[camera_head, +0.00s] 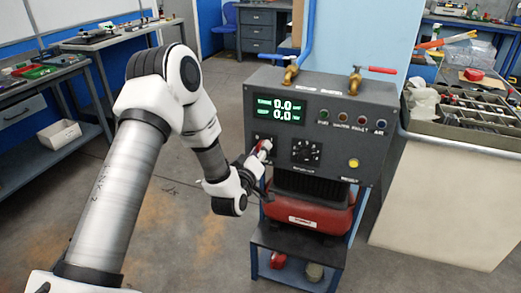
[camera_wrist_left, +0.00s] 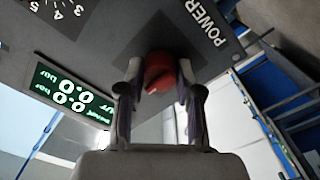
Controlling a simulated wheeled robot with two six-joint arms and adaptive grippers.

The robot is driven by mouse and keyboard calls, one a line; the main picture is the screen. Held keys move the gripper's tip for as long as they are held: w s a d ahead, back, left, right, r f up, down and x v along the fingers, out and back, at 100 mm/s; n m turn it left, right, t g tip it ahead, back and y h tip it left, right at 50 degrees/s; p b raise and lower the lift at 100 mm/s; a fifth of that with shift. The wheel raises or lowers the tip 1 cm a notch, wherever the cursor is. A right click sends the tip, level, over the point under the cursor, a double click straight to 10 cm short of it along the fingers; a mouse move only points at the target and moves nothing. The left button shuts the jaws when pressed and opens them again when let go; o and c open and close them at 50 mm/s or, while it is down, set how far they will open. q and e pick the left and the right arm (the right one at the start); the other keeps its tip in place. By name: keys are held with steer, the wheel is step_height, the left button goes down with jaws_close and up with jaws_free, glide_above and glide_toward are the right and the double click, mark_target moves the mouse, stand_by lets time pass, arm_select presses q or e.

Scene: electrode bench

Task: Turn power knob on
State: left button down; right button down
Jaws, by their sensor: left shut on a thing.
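The dark grey control box (camera_head: 350,112) stands on a red unit on a small blue-legged stand. Its power knob (camera_wrist_left: 158,68) is red and sits beside the word POWER in the left wrist view. My left gripper (camera_wrist_left: 160,80) has one finger on each side of the knob and is shut on it. In the head view the left gripper (camera_head: 262,152) reaches the lower left of the box front, and the hand largely hides the knob. The display (camera_head: 280,109) is lit and reads 0.0 on two lines. My right gripper is in neither view.
A black round dial (camera_head: 306,150) and a yellow button (camera_head: 353,163) are on the same panel. A cluttered workbench (camera_head: 450,145) is close on the right. Open floor lies to the left.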

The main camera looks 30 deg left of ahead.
arm_select(q)
steer(key=m+p, duration=0.1)
steer(key=m, duration=0.3)
steer(key=shift+r+m, duration=0.1)
steer(key=shift+m, duration=0.2)
steer(key=shift+m+p, duration=0.8)
steer(key=shift+m, duration=1.1)
steer(key=c, duration=0.8)
jaws_free()
steer(key=shift+o, duration=0.2)
steer(key=v, duration=1.2)
steer(key=shift+a, duration=0.1)
